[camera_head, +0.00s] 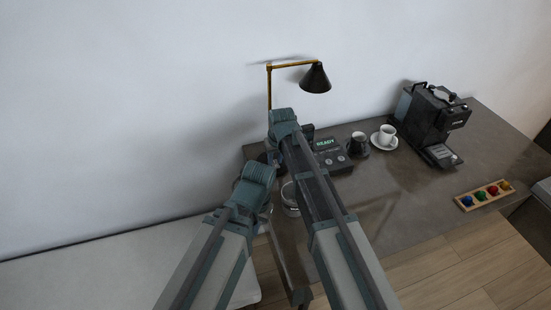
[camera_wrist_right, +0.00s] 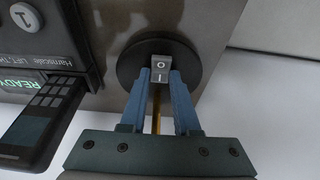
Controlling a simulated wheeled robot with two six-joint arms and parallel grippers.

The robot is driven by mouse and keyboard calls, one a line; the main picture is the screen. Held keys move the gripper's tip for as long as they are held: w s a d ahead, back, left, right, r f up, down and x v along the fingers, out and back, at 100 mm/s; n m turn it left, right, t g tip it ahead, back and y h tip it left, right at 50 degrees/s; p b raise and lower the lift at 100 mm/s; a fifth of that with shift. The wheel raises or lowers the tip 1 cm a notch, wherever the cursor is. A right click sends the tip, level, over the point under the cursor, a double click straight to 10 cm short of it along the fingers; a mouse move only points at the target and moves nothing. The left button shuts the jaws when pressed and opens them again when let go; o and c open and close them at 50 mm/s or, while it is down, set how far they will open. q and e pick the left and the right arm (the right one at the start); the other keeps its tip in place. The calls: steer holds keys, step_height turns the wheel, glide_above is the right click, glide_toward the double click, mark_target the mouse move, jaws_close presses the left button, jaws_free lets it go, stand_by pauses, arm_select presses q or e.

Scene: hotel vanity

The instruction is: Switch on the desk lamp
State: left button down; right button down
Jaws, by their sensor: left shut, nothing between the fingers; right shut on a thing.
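The desk lamp (camera_head: 314,78) has a brass stem and a black conical shade. It stands at the back left of the desk, and no glow shows from its shade. In the right wrist view, its round black base (camera_wrist_right: 190,55) carries a small grey rocker switch (camera_wrist_right: 160,68) marked O and I. My right gripper (camera_wrist_right: 160,88) has its blue fingers shut on the switch, one on each side. My left gripper (camera_head: 262,190) is lower in the head view, near the desk's left edge and away from the lamp; its fingertips are hard to make out.
A black device with a READY display (camera_head: 325,144) stands close beside the lamp base. Further right are a dark cup (camera_head: 357,142), a white cup (camera_head: 387,132) on a saucer, a coffee machine (camera_head: 432,115) and a wooden tray (camera_head: 466,203).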

mark_target(276, 165)
steer(key=shift+w+a+g+h, duration=0.1)
steer(key=shift+w+g+h, duration=0.25)
steer(key=shift+g, duration=0.25)
steer(key=shift+s, duration=0.1)
steer(key=c, duration=0.6)
jaws_free()
steer(key=shift+c, duration=0.2)
steer(key=shift+r+p, duration=0.15)
steer(key=shift+p, duration=0.15)
step_height(276, 165, up, 13)
steer(key=s+p, duration=0.1)
steer(key=p, duration=1.2)
steer(key=shift+s+d+r, duration=0.15)
steer(key=shift+d+r, duration=0.05)
steer(key=shift+d, duration=0.05)
